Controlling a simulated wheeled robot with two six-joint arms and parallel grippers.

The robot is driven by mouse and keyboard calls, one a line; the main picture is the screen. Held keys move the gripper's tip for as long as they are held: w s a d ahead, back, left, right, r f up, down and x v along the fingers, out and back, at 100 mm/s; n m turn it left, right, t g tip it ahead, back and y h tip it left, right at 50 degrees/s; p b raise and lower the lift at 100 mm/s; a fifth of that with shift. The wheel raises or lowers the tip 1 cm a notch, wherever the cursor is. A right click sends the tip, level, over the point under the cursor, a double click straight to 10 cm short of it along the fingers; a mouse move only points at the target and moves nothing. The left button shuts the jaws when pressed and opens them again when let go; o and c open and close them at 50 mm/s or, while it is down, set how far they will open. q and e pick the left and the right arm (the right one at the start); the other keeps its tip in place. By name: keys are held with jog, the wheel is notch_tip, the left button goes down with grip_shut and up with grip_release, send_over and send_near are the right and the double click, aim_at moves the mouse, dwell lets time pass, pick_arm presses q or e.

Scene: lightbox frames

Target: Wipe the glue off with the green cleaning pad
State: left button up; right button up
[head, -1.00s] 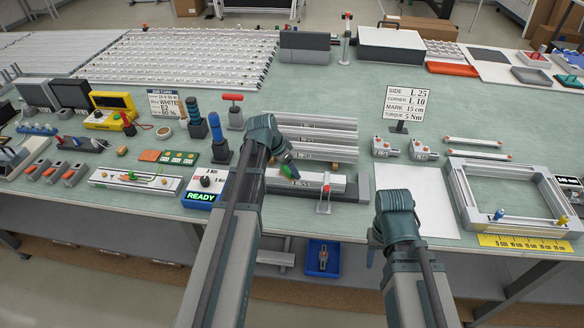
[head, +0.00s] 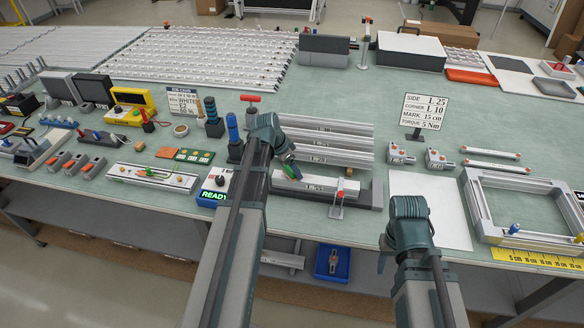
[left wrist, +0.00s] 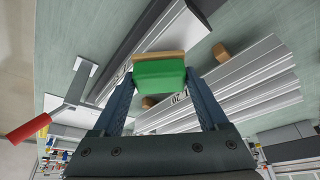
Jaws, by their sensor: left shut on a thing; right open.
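My left gripper (head: 288,172) is shut on the green cleaning pad (left wrist: 158,73), a green block with a tan layer on its far side. In the head view the pad shows as a small green patch beside the fingers, over the left end of a white profile labelled L 55 (head: 318,186). That profile lies in a dark grey holder (head: 376,194). I cannot make out any glue on it. I cannot tell whether the pad touches the profile. My right gripper (head: 382,263) hangs at the table's front edge, open and empty, its fingers partly hidden by its wrist.
A red-tipped clamp (head: 338,198) stands at the holder's front; its red handle shows in the left wrist view (left wrist: 28,128). Several profiles (head: 325,143) lie behind. A READY box (head: 214,188) stands left. A white sheet (head: 430,205) and a metal frame (head: 480,213) lie right.

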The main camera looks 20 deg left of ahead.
pick_arm(q)
jog(key=shift+r+p, duration=2.3)
jog(key=shift+r, duration=0.35)
notch_tip(320, 180, up, 3)
jog(key=p, duration=0.3)
jog(key=shift+d, duration=0.1)
